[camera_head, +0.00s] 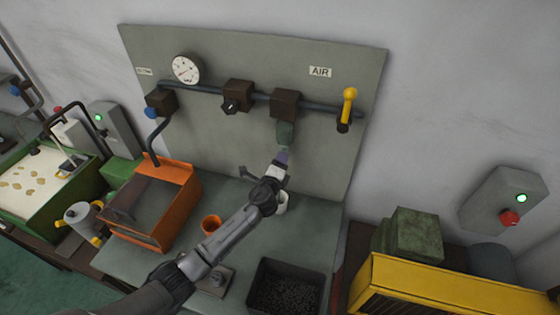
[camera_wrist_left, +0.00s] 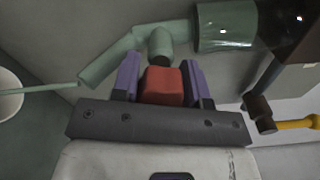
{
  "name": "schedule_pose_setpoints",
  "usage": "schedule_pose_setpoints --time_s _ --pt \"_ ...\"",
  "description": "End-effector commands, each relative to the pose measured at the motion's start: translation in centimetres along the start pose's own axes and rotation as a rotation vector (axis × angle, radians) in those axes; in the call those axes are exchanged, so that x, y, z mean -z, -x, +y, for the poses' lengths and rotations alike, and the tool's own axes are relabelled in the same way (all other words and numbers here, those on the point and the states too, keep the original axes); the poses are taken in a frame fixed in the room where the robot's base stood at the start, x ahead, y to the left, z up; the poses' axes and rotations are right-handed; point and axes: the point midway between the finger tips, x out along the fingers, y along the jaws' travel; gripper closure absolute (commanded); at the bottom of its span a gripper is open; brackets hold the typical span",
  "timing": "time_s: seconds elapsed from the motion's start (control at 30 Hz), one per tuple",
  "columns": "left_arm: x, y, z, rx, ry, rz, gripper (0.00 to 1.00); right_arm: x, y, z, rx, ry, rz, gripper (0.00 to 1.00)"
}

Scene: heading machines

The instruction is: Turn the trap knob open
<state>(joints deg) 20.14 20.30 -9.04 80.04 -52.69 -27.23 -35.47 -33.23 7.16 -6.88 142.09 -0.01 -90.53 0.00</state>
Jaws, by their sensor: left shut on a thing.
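The air panel (camera_head: 335,110) carries a pipe with a dark block, and a grey-green trap bowl (camera_head: 285,133) hangs below that block. The bowl also shows at the top of the left wrist view (camera_wrist_left: 225,25). My left gripper (camera_head: 283,157) is just below the bowl. Its purple fingers stand on both sides of a red knob (camera_wrist_left: 162,86) and are shut on it. A green stem and a slanting green spout (camera_wrist_left: 110,58) show just beyond the knob. In the head view the knob is hidden by the gripper. My right gripper is not in view.
A yellow lever (camera_head: 349,100) is right of the trap. A white cup (camera_head: 281,205) stands beneath, partly behind my arm.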

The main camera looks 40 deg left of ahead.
Motion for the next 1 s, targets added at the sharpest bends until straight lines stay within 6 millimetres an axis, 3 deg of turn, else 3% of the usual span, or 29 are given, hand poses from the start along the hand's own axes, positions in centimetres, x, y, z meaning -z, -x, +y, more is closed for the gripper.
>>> schedule_pose_setpoints --time_s 0.67,0.7,0.93,1.0 --pt "0.00 -0.01 0.00 0.001 -0.054 0.000 0.83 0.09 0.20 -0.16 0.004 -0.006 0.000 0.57" --pt "0.00 -0.01 0.00 0.001 -0.054 0.000 0.57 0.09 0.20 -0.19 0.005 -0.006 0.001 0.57" --pt "0.00 0.00 0.01 0.000 -0.053 0.000 0.35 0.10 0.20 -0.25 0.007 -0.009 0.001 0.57" --pt "0.00 0.00 0.01 0.000 -0.053 0.000 0.34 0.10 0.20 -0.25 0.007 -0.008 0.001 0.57"
